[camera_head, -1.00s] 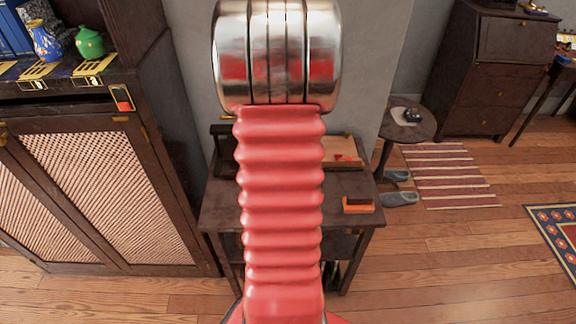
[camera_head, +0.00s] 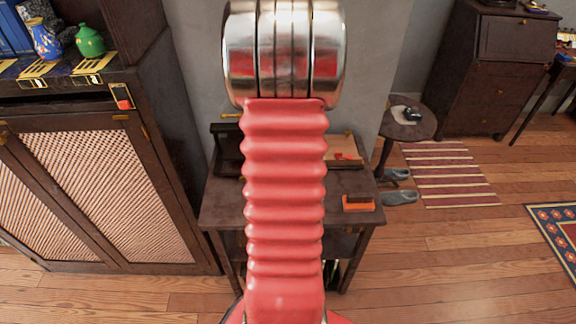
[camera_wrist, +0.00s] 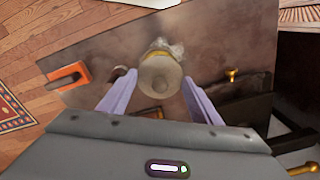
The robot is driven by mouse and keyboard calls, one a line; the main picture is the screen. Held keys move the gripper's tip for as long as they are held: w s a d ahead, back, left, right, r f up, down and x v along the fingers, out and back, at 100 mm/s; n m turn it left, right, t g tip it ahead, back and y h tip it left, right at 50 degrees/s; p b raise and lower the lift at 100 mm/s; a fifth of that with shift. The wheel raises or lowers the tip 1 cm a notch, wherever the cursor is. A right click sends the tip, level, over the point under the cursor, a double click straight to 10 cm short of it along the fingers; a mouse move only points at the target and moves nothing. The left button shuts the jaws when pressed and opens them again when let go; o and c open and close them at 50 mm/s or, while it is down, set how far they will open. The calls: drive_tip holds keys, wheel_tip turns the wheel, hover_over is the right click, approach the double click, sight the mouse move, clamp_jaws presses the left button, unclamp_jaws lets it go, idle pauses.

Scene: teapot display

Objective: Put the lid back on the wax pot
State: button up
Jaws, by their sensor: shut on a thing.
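In the wrist view my gripper (camera_wrist: 159,77) has its two pale purple fingers on either side of a pale round thing, seemingly the lid (camera_wrist: 160,77). In the head view my red arm hides the gripper, the lid and the middle of the desk (camera_head: 340,218).
An orange holder (camera_head: 358,203) lies at the desk's right end; it also shows in the wrist view (camera_wrist: 66,76). A small brass thing (camera_wrist: 232,74) stands right of the gripper. A cabinet (camera_head: 170,130) stands left, and a round table (camera_head: 408,125) stands behind right.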

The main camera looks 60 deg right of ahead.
drive_tip(key=shift+f, duration=2.1)
drive_tip(key=shift+s+a+r, duration=0.1)
drive_tip(key=shift+r, duration=0.05)
drive_tip(key=shift+f, duration=0.2)
idle(1.0)
drive_tip(key=o, duration=1.6)
drive_tip(key=shift+r, duration=0.1)
drive_tip(key=shift+r, duration=3.4)
